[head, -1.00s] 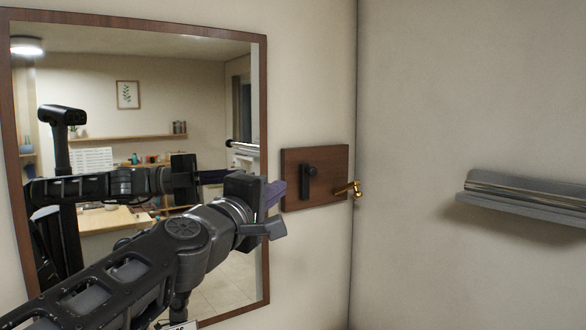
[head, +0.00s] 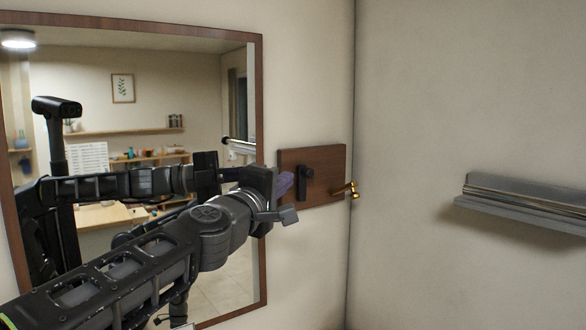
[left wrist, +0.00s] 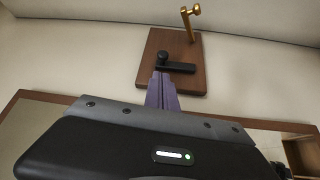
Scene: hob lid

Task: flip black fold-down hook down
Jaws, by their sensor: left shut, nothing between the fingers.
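The black fold-down hook (head: 305,180) is mounted on a brown wooden board (head: 328,168) on the wall, right of the mirror. It stands as an upright black bar with a rounded knob at its top. In the left wrist view the hook (left wrist: 178,67) shows with its knob, and the purple fingers of my left gripper (left wrist: 162,78) reach to the board's edge close to it. In the head view my left gripper (head: 286,183) is just left of the hook, shut and empty. Whether the fingertips touch the hook, I cannot tell. My right gripper is not in view.
A brass hook (head: 345,190) is on the same board, right of the black one, near the room corner. A framed mirror (head: 259,120) fills the left side. A grey shelf (head: 520,205) juts from the right wall. The wall between is bare.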

